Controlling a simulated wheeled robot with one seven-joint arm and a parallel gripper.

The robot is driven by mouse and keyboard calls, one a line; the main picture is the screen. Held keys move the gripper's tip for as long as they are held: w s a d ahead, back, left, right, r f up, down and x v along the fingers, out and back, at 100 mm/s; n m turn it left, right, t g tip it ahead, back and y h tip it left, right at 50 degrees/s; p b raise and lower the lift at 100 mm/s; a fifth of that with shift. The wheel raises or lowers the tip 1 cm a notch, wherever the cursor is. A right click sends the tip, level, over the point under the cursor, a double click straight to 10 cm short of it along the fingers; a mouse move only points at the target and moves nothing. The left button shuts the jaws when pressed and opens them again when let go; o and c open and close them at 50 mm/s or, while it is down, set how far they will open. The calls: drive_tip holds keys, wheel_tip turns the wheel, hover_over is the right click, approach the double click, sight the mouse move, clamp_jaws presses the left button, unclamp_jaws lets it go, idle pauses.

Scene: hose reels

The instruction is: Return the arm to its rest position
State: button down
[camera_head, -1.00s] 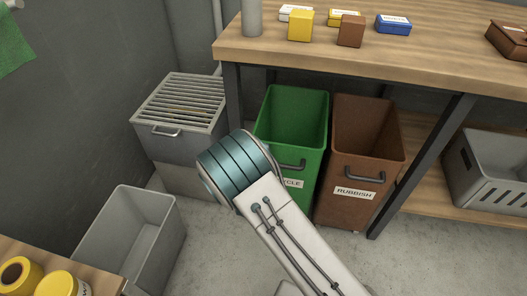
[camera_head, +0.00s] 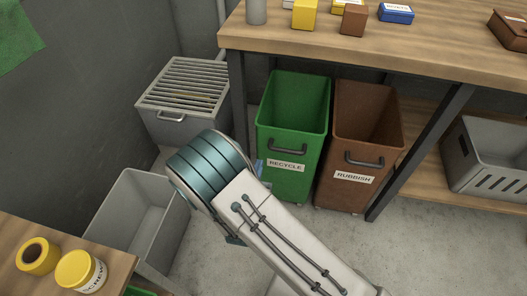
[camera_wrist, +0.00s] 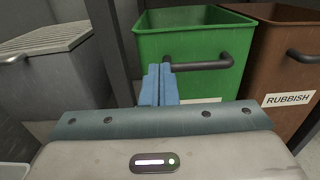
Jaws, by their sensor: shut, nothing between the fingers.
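My gripper (camera_wrist: 159,84) shows in the wrist view with its two blue fingers pressed together and nothing between them. It points toward the front of the green recycle bin (camera_wrist: 190,50), and its tips appear just below and left of that bin's dark handle; I cannot tell the gap. In the head view my arm reaches up from the bottom right, and its teal joint hides most of the gripper; only a bit of blue shows beside the green bin (camera_head: 292,125).
A brown rubbish bin (camera_head: 358,150) stands right of the green one under a wooden workbench (camera_head: 400,50). A grated grey box (camera_head: 185,92) and an open grey bin (camera_head: 140,215) are at left. The floor at right is clear.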

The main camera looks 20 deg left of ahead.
drive_tip(key=w+d+r+m+g+h+p, duration=0.1)
drive_tip(key=w+d+r+m+h+p, duration=0.2)
drive_tip(key=d+r+m+h, duration=0.3)
drive_tip(key=w+d+r+m+h+p, duration=0.2)
drive_tip(key=w+d+r+m+h, duration=0.15)
drive_tip(key=d+r, duration=0.4)
drive_tip(key=s+d+r+m+g+h+p, duration=0.1)
drive_tip(key=d+r+m+g+h+p, duration=0.6)
drive_tip(key=d+r+m, duration=0.65)
drive_tip(key=s+d+r+m+g+y+p, duration=0.55)
drive_tip(key=s+d+r+g, duration=0.35)
drive_tip(key=d, duration=0.3)
drive_tip(key=s+r+m+t+y+p, duration=0.1)
drive_tip(key=s+r+m+y+p, duration=0.2)
drive_tip(key=r, duration=0.4)
drive_tip(key=s+r+m+t+y+p, duration=0.1)
drive_tip(key=s+r+m+y+p, duration=0.2)
drive_tip(key=r+m, duration=0.4)
drive_tip(key=shift+s+y+p, duration=0.15)
drive_tip(key=shift+y+p, duration=0.35)
drive_tip(key=shift+p, duration=0.8)
drive_tip(key=shift+d, duration=0.1)
